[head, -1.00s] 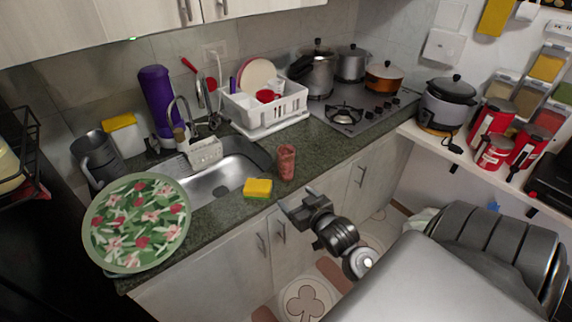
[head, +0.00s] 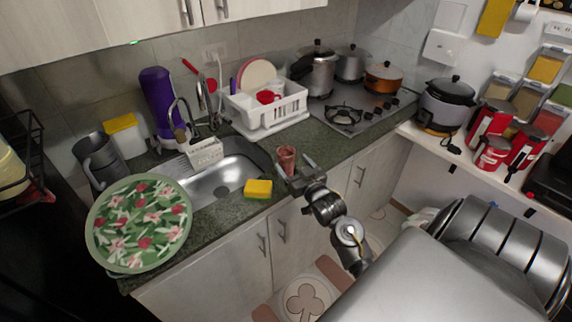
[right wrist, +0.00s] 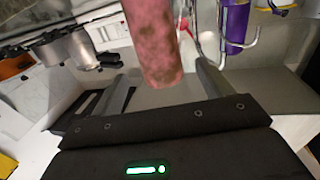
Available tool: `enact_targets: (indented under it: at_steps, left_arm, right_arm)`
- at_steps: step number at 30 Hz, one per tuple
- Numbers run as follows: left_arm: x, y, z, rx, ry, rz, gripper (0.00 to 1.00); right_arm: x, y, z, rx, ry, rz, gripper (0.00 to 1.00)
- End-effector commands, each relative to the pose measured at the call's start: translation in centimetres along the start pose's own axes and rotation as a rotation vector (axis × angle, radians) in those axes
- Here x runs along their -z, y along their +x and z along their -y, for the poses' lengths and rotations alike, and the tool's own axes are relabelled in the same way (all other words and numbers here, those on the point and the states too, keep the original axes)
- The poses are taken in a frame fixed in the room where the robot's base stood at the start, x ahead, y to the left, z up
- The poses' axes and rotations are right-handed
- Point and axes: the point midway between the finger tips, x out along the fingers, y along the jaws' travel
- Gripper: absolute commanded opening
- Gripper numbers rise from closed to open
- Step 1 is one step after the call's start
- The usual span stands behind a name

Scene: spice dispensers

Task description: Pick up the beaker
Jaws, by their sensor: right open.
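The beaker (head: 286,158) is a reddish-brown mottled cup, standing upright on the dark counter near its front edge, right of the sink. My right gripper (head: 295,173) is open at the beaker, its fingers reaching in from the front. In the right wrist view the beaker (right wrist: 156,42) stands between the two spread fingers, with a gap visible on each side. The gripper partly hides the beaker's lower part in the head view. My left gripper is not in view.
A yellow sponge (head: 258,188) lies left of the beaker on the counter. Behind are the sink (head: 215,185) and a white dish rack (head: 245,118). A stove (head: 345,118) with pots stands at the back right. A floral round tray (head: 138,225) is at the left.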

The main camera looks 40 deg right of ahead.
Motion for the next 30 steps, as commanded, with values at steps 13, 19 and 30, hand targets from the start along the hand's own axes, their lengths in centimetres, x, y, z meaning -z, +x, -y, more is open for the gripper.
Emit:
enact_targets:
  at_steps: [13, 19, 30]
  left_arm:
    - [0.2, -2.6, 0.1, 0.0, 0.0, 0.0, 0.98]
    - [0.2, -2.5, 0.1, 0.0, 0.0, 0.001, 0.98]
    - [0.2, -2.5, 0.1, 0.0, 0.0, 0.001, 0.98]
  right_arm:
    - [0.9, 4.9, 0.1, 0.0, -0.001, 0.001, 0.78]
    - [0.8, 5.1, 0.1, 0.0, -0.001, 0.0, 0.78]
    - [0.8, 5.1, 0.1, 0.0, -0.001, 0.001, 0.38]
